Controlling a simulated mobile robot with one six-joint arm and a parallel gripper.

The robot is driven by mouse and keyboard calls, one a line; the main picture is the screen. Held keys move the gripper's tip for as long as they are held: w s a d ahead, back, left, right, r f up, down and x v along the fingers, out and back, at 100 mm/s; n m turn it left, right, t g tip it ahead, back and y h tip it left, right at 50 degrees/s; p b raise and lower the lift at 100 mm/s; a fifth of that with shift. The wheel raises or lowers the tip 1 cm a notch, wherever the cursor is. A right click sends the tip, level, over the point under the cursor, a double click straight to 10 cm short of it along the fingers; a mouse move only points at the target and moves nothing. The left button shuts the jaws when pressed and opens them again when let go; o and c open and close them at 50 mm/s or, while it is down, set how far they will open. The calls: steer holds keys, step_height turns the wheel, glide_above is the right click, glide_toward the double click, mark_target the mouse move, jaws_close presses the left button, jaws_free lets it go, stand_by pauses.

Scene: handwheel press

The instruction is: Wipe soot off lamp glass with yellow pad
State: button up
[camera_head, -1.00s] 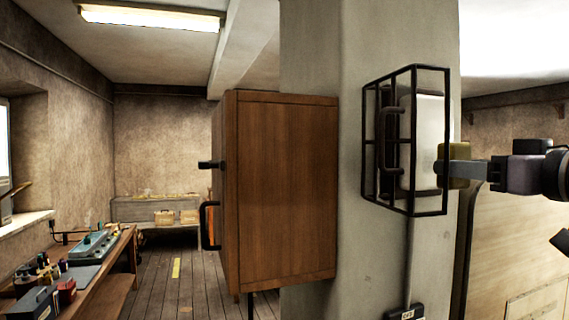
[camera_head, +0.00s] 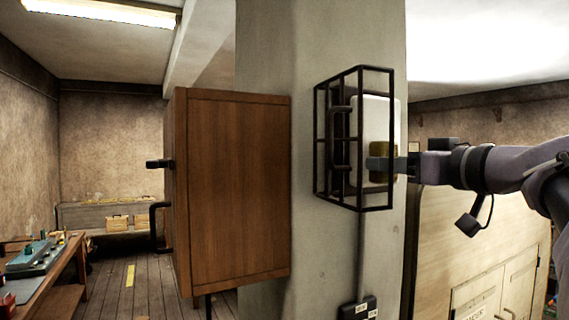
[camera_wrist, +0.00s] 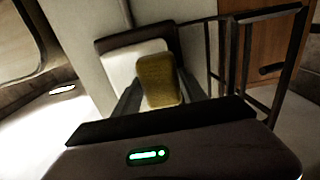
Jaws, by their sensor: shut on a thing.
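The lamp on the pillar has a pale, whitish glass (camera_head: 371,120), which also shows in the wrist view (camera_wrist: 120,72). I cannot make out clear soot marks on it. My gripper (camera_head: 381,164) is shut on the yellow pad (camera_head: 379,149) and holds it over the glass's lower right part in the head view. In the wrist view the pad (camera_wrist: 158,80) sits between my fingers and hides part of the glass. I cannot tell whether it touches. A black wire cage (camera_head: 338,200) stands out from the lamp, to the right in the wrist view (camera_wrist: 247,60).
A wooden cabinet (camera_head: 237,190) with black handles hangs left of the lamp. A switch box (camera_head: 358,309) is on the pillar below. A workbench (camera_head: 45,285) stands far left. A pale panelled cabinet (camera_head: 470,240) is behind my arm.

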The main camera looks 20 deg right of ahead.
steer(key=shift+w+a, duration=0.1)
steer(key=shift+w, duration=0.85)
steer(key=d, duration=0.4)
steer(key=a+b, duration=0.3)
steer(key=a, duration=0.1)
stand_by(0.4)
